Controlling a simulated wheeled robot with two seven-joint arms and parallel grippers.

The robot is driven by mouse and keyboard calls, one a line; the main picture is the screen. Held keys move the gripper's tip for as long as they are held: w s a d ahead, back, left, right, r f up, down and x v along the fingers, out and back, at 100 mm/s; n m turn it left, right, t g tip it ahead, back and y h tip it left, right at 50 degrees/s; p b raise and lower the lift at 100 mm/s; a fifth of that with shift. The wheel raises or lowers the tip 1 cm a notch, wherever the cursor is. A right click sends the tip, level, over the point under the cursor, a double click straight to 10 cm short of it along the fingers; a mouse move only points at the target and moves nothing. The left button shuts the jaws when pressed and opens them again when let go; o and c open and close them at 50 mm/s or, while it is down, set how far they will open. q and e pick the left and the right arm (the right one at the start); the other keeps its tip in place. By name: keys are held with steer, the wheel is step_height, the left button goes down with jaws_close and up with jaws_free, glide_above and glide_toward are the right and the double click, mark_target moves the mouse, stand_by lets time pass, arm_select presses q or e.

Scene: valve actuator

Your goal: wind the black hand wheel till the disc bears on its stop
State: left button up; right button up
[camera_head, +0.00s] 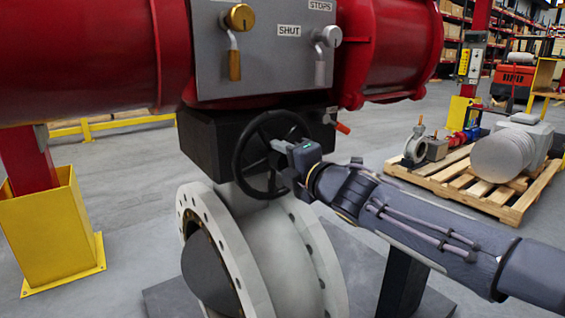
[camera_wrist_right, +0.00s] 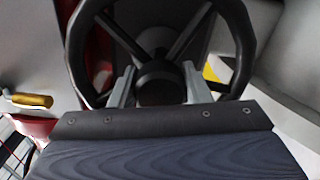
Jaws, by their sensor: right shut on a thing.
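The black hand wheel (camera_head: 240,158) stands upright on the dark gearbox (camera_head: 205,135) under the red actuator. It also fills the top of the right wrist view (camera_wrist_right: 243,45). My right gripper (camera_head: 283,152) reaches in from the right and is shut on the wheel at its middle. In the right wrist view its two pale fingers (camera_wrist_right: 160,84) stand on either side of the dark hub. The dark disc (camera_head: 208,272) shows inside the grey flanged valve body (camera_head: 262,255), partly hidden by the flange. Whether it touches a stop cannot be seen. My left gripper is not in view.
A grey panel (camera_head: 262,62) marked SHUT and STOPS carries a brass lever (camera_head: 235,60) and a silver lever (camera_head: 320,65). An orange-tipped handle (camera_head: 342,127) juts out near the wheel. A loaded pallet (camera_head: 500,205) and a yellow post guard (camera_head: 55,240) stand apart.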

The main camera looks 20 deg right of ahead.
steer(key=shift+n, duration=0.6)
steer(key=o, duration=1.4)
steer(key=shift+s, duration=0.1)
steer(key=p+v, duration=0.1)
steer(key=v, duration=0.6)
steer(key=shift+s+d+p, duration=0.1)
steer(key=shift+s+p, duration=0.2)
steer(key=shift+p, duration=0.05)
steer(key=shift+d, duration=0.1)
